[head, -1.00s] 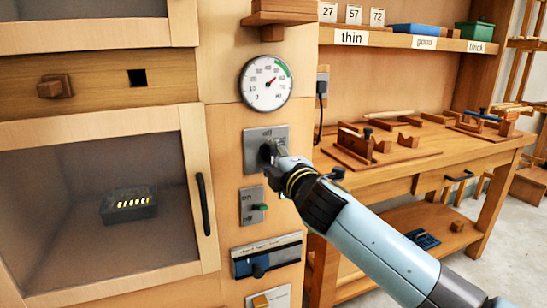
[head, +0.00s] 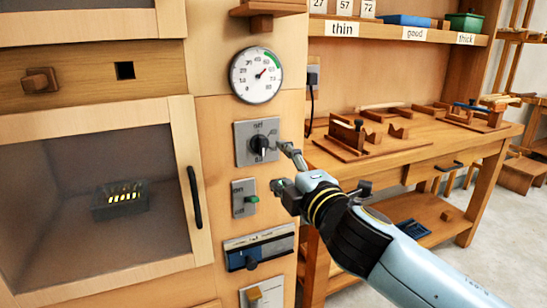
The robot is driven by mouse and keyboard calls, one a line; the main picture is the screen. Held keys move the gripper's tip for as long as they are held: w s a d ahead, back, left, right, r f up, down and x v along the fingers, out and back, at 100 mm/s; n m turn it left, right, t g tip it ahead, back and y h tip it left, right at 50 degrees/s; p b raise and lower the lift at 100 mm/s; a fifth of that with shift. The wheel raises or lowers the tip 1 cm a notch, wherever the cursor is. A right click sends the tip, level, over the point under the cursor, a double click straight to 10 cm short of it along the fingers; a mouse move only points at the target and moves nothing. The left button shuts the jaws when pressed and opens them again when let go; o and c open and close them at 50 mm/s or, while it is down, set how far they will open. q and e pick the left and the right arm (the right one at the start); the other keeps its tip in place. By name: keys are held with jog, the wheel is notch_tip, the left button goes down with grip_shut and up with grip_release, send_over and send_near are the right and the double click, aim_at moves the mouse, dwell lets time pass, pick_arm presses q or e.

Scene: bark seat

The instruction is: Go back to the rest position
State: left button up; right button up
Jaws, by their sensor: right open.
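My right gripper (head: 283,166) is in front of the control panel, its arm coming in from the lower right. It is open and empty, with its fingers spread beside the rotary knob (head: 258,144) on its grey plate. A small gap shows between the upper finger and the knob. The lower finger is near the on/off switch (head: 250,199). My left gripper is not in view.
A cabinet with a glass door (head: 100,200) and black handle (head: 194,197) is on the left. A round gauge (head: 256,75) is above the knob and a slider plate (head: 258,249) below. A workbench (head: 440,155) with wooden jigs is at right; floor shows beyond.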

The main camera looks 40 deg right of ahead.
jog(key=shift+v, duration=1)
jog(key=s+f+m+g+y, duration=0.15)
jog(key=s+f+g, duration=0.3)
jog(key=f, duration=1.25)
jog(key=s+f+m+g, duration=0.35)
jog(key=s+f, duration=0.25)
jog(key=f, duration=1.2)
jog(key=s+f+m+g, duration=0.3)
jog(key=s+f, duration=0.3)
jog(key=s, duration=0.5)
jog(key=s+a+f+m+g+y, duration=0.1)
jog(key=s+f+m+g, duration=0.2)
jog(key=s+f, duration=0.4)
jog(key=s+a+f+m+g+y, duration=0.1)
jog(key=s+f, duration=0.6)
jog(key=s, duration=0.9)
jog(key=m+g, duration=0.1)
jog(key=m, duration=0.1)
jog(key=shift+s+m+g, duration=0.2)
jog(key=shift+m+g, duration=0.2)
